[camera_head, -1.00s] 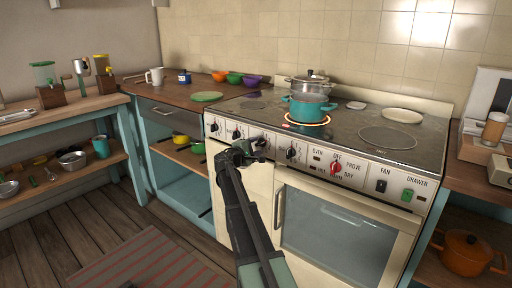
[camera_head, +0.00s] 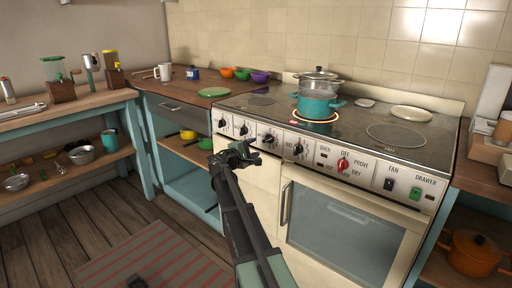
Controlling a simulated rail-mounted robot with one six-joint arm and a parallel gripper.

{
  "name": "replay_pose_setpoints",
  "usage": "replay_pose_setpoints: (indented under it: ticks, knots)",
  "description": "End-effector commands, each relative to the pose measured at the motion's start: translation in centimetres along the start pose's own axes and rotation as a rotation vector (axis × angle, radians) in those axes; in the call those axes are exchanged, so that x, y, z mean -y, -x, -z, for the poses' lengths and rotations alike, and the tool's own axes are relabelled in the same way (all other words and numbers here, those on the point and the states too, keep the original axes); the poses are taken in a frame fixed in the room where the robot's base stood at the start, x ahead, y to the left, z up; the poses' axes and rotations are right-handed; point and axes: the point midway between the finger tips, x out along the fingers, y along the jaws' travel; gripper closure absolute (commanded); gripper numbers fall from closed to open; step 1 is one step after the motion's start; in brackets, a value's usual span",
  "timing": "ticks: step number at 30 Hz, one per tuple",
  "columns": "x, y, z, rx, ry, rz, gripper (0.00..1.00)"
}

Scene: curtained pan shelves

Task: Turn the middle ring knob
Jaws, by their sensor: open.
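Several black ring knobs sit in a row on the stove's cream front panel. The third from the left (camera_head: 269,138), near the middle of the row, is in full view, and its pointer looks tilted to the side. Black knobs stand on its left (camera_head: 243,130) and right (camera_head: 298,149). My gripper (camera_head: 238,152) is open and empty, just in front of the panel, below and left of that third knob, apart from it. A teal pot (camera_head: 316,106) stands on a glowing orange ring (camera_head: 334,119) on the stove top.
A red oven knob (camera_head: 343,164), a fan switch (camera_head: 390,184) and a green drawer switch (camera_head: 415,193) lie farther right on the panel. The oven door handle (camera_head: 285,203) sticks out below. A grey lidded pot (camera_head: 318,78) stands behind the teal one.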

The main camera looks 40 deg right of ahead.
Motion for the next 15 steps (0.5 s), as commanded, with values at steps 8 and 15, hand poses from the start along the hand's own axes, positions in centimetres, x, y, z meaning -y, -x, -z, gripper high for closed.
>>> replay_pose_setpoints:
  ticks: [8,15]
  knots:
    - [0.1,-0.4,-0.1,0.005,-0.004,0.002,0.39]
    - [0.0,-1.0,0.0,0.001,-0.527,0.0,0.39]
